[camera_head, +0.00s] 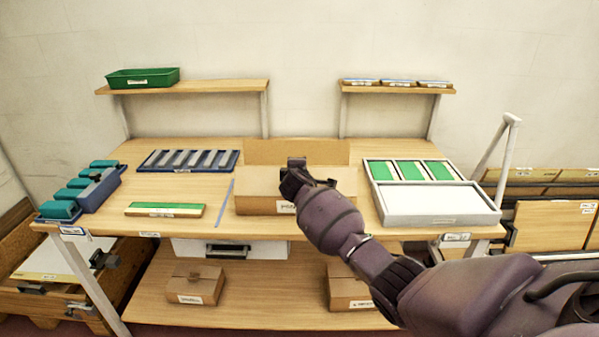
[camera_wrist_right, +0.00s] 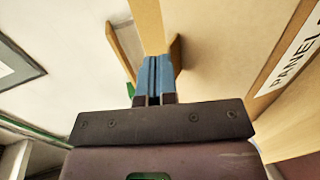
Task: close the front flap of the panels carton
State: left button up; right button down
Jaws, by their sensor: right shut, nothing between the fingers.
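The panels carton (camera_head: 258,205) is a brown cardboard box at the middle front of the table, with a white label on its front. Its back flap (camera_head: 296,152) stands upright behind it. My right gripper (camera_head: 298,172) is over the carton in the head view, its arm hiding the right part. In the right wrist view the blue fingers (camera_wrist_right: 155,78) are together with nothing between them. Cardboard (camera_wrist_right: 149,25) shows just beyond the tips; I cannot tell whether they touch. The labelled carton side (camera_wrist_right: 277,75) is at right. The front flap's position is unclear. My left gripper is out of view.
A grey tray (camera_head: 440,217) with green panels stands right of the carton. A green-and-wood strip (camera_head: 165,210), a slotted blue rack (camera_head: 188,160) and teal blocks (camera_head: 82,190) are to the left. Shelves hang behind. Bare table lies just left of the carton.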

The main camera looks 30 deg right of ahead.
jog(key=shift+x, duration=0.75)
jog(key=shift+w+d+f+b, duration=0.55)
jog(key=shift+w+f+b, duration=0.1)
jog(key=shift+w+b, duration=0.25)
jog(key=shift+w+d+f, duration=0.2)
jog(key=shift+w+f, duration=0.1)
jog(key=shift+w+d+f, duration=0.1)
jog(key=shift+w+d+f+g+y, duration=0.15)
jog(key=shift+w+f+g, duration=0.1)
jog(key=shift+f+g, duration=0.15)
jog(key=shift+w+d+f+g+y, duration=0.2)
jog(key=shift+w+f+g, duration=0.1)
jog(key=shift+f, duration=0.1)
jog(key=shift+w+f, duration=0.1)
